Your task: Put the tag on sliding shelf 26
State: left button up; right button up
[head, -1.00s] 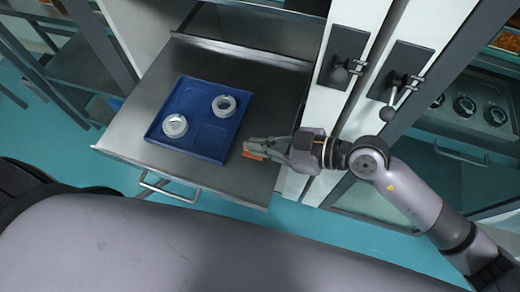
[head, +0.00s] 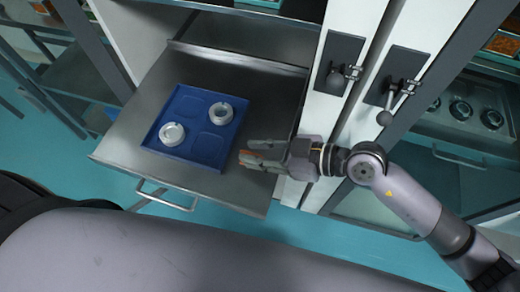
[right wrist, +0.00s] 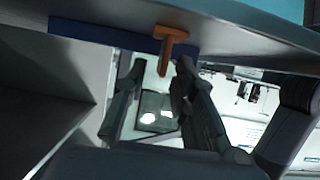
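The orange tag (head: 247,157) is at the right part of the pulled-out metal sliding shelf (head: 190,60), just right of the blue tray. In the right wrist view the tag (right wrist: 170,43) looks T-shaped, at the shelf surface, its stem reaching between my fingertips. My right gripper (head: 256,153) is open around the tag, low over the shelf; its fingers (right wrist: 158,75) stand apart with a gap beside the stem. In the head view the fingers hide part of the tag. My left gripper is not in view. No shelf number is readable.
A blue tray (head: 178,151) with two round metal parts, one left (head: 173,133) and one right (head: 218,114), lies on the shelf. The shelf has a front handle (head: 166,199). Cabinet doors with black latches (head: 337,78) stand right of it. Bare shelf surrounds the tray.

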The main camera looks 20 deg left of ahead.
jog(key=v, duration=1.2)
dwell(0.5)
